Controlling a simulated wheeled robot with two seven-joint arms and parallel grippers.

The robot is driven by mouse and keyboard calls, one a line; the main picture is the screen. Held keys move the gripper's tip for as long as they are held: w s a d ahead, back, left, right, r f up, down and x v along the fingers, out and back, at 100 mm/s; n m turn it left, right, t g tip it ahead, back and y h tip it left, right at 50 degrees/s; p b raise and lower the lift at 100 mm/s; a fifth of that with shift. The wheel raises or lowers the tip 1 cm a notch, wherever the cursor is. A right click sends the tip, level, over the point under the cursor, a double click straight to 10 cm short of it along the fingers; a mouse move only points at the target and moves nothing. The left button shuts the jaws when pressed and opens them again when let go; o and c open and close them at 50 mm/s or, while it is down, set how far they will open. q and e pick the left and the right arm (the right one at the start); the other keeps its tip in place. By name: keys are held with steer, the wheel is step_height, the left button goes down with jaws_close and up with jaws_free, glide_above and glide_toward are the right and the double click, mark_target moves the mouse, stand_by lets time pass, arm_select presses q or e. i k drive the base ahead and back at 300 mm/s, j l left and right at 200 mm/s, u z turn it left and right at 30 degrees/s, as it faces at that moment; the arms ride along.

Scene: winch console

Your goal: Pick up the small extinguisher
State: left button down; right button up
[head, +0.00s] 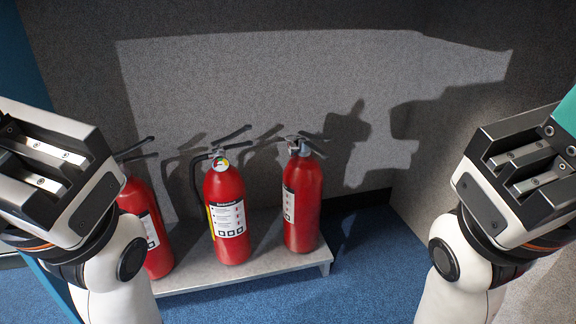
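Three red extinguishers stand upright in a row on a low grey stand. The middle extinguisher (224,190) has a black hose on its left, a gauge and a white label. The right extinguisher (306,190) looks slightly narrower, and no hose shows on it. The left extinguisher (158,255) is partly hidden by my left gripper and arm. Their sizes look close, so I cannot clearly tell which is the small one. My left gripper (40,165) is at the left edge and my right gripper (528,168) at the right edge. Both are apart from the extinguishers, with nothing seen in them; their finger opening is unclear.
The grey stand (262,272) has a bare front strip and its right end is free. A grey textured wall (270,80) rises close behind the extinguishers. Blue carpet (365,265) lies clear to the right. A blue panel (22,60) stands at far left.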

mark_target(138, 197)
steer(key=u, duration=1.05)
